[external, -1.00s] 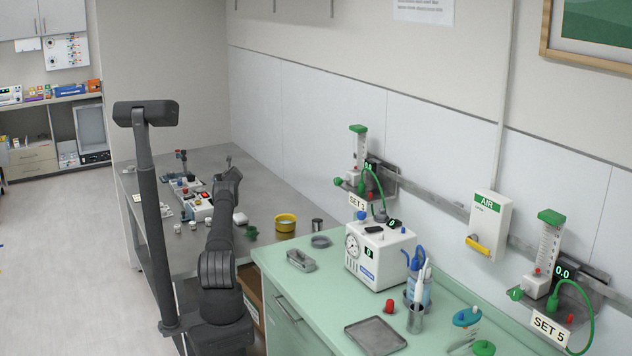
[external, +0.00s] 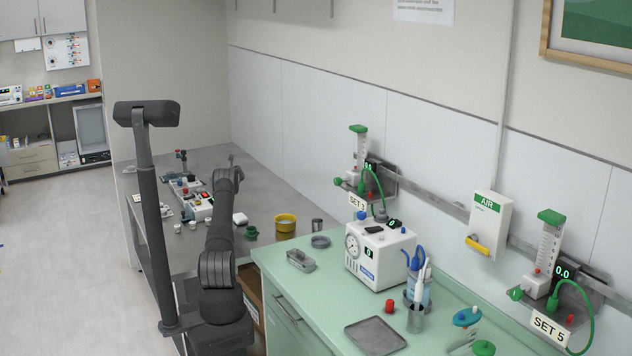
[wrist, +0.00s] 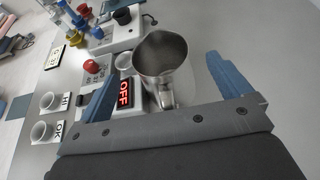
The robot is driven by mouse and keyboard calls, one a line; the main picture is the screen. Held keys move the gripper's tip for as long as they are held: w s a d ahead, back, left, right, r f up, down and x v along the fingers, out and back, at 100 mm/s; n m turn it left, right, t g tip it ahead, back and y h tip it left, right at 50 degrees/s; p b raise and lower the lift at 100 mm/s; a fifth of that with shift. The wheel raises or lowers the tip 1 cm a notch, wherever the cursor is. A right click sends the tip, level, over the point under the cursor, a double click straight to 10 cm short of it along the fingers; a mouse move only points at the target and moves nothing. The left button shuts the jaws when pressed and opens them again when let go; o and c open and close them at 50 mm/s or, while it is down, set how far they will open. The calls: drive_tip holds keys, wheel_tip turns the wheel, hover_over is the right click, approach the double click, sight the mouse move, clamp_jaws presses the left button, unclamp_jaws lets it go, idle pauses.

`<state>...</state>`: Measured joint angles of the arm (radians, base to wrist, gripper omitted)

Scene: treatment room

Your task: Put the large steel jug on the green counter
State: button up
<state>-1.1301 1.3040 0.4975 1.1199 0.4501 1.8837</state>
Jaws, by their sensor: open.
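The large steel jug (wrist: 162,60) shows in the wrist view, upright with its open mouth facing up and its handle toward me. It stands between the two blue fingers of my gripper (wrist: 166,88), which is open, with a gap to the right finger. In the external view my arm hides the jug and the gripper's fingers. The green counter (external: 335,305) is in the right foreground of the external view, to the right of my arm.
A device with a red OFF display (wrist: 125,93) sits close to the left finger. White cups (wrist: 41,131) stand farther left. On the counter are a white machine (external: 380,255), a steel tray (external: 375,336), a metal box (external: 301,260) and a red cap (external: 390,306). The counter's front left is bare.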

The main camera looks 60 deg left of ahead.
drive_tip(key=v, duration=0.8)
drive_tip(key=shift+d+r, duration=0.15)
drive_tip(key=shift+d, duration=0.05)
drive_tip(key=c, duration=0.3)
drive_tip(key=shift+d, duration=0.1)
drive_tip(key=c, duration=0.9)
